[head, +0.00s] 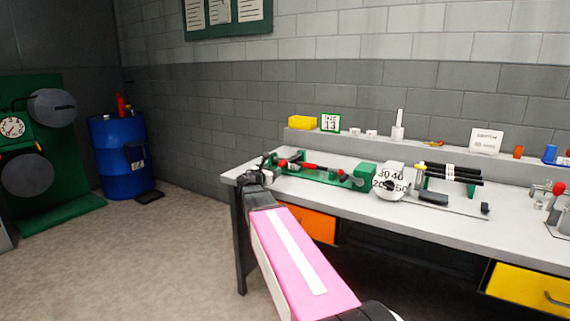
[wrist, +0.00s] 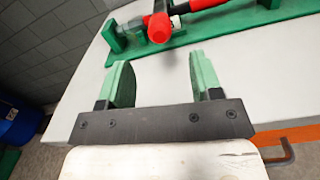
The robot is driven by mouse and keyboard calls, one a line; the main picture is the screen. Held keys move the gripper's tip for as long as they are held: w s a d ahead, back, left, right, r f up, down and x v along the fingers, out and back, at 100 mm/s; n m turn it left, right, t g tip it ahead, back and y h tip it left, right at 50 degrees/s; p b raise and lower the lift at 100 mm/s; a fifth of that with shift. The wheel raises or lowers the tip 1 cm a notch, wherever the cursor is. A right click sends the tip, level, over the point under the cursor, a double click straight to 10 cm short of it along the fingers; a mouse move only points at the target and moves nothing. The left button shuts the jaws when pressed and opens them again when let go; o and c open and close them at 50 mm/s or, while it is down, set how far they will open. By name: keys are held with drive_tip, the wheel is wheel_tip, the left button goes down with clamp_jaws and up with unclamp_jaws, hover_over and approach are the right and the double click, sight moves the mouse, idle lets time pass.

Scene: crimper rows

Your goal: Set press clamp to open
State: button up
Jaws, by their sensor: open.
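A green-based clamp device (head: 330,178) with red grips lies along the left part of the bench; I take it to be the press clamp. In the wrist view its green base (wrist: 250,24) runs across the top, with a red-ended handle (wrist: 158,28) pointing toward me. My gripper (wrist: 160,68) is open and empty, its two green fingers apart. The red end lies just beyond the fingertips, roughly in line with the gap, not between them. In the head view my gripper (head: 262,168) is at the bench's left end, partly covering the device. I cannot tell the clamp's state.
The grey bench (head: 440,225) has an orange drawer (head: 310,223) and a yellow drawer (head: 528,288) below. A numbered dial (head: 390,182) and black rods (head: 453,172) stand right of the device. A blue drum (head: 120,160) is on the floor at left.

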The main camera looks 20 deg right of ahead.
sight(280, 165)
drive_tip(key=x, duration=0.9)
drive_tip(key=shift+w+d, duration=0.25)
drive_tip(key=shift+d, duration=0.05)
clamp_jaws()
drive_tip(key=shift+r+g+y, duration=0.3)
drive_tip(key=shift+r, duration=0.45)
drive_tip(key=r+y, duration=0.1)
drive_tip(key=r, duration=0.1)
drive_tip(key=w+d+r+g+y, duration=0.1)
drive_tip(key=r, duration=0.1)
drive_tip(key=r+g+y, duration=0.1)
drive_tip(key=r, duration=0.1)
drive_tip(key=shift+w+d+r, duration=0.1)
drive_tip(key=shift+w+d, duration=0.05)
drive_tip(key=shift+d, duration=0.1)
drive_tip(key=w+d+r+g+y, duration=0.7)
drive_tip(key=w+d+r+y, duration=0.1)
drive_tip(key=d+r+y, duration=0.1)
drive_tip(key=shift+w+d+r+g, duration=0.3)
drive_tip(key=shift+d+r, duration=0.35)
drive_tip(key=shift+d, duration=0.4)
